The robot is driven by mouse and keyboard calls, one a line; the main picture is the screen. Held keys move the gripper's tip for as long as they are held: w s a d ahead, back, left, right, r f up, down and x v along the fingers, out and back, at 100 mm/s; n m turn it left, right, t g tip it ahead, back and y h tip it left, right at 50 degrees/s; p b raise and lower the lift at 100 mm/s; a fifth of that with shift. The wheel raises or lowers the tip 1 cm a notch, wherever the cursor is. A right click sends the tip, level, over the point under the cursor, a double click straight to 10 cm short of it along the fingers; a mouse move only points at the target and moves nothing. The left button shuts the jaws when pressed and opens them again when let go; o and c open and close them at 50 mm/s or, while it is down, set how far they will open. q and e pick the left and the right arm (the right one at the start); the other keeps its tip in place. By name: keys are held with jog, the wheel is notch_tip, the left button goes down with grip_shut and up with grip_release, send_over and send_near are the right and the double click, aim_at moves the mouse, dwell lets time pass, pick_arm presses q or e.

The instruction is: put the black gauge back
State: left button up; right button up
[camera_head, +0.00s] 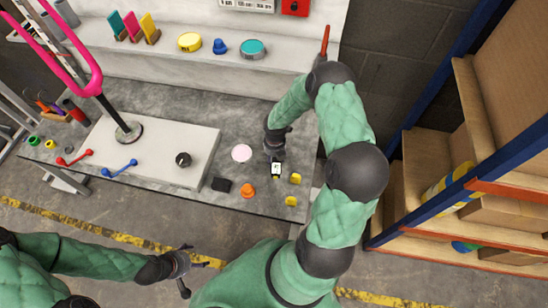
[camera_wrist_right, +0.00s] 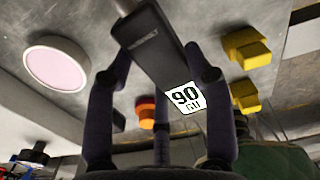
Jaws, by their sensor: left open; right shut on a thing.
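The black gauge (camera_wrist_right: 150,45) is a dark block with a white display reading "90 GU" (camera_wrist_right: 183,97). My right gripper (camera_wrist_right: 155,75) is shut on it, with a finger on each side in the right wrist view. In the head view my right gripper (camera_head: 274,152) is over the right part of the grey bench, and the gauge's white display (camera_head: 276,168) shows just below it. Whether the gauge touches the bench is unclear. My left gripper (camera_head: 184,266) is open and empty, in front of the bench over the floor.
Near the gauge are a pink disc (camera_head: 242,153), an orange piece (camera_head: 248,190), a black block (camera_head: 221,184) and several yellow blocks (camera_head: 295,179). A white slab (camera_head: 150,155) with a black knob (camera_head: 183,159) lies left. A shelf rack (camera_head: 450,180) stands right.

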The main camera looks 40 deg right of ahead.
jog(key=shift+f+b, duration=1.65)
jog(key=shift+f, duration=1)
jog(key=o, duration=1.3)
jog(key=shift+o, duration=0.2)
jog(key=shift+r, duration=0.1)
notch_tip(320, 180, up, 12)
jog(key=shift+f, duration=0.1)
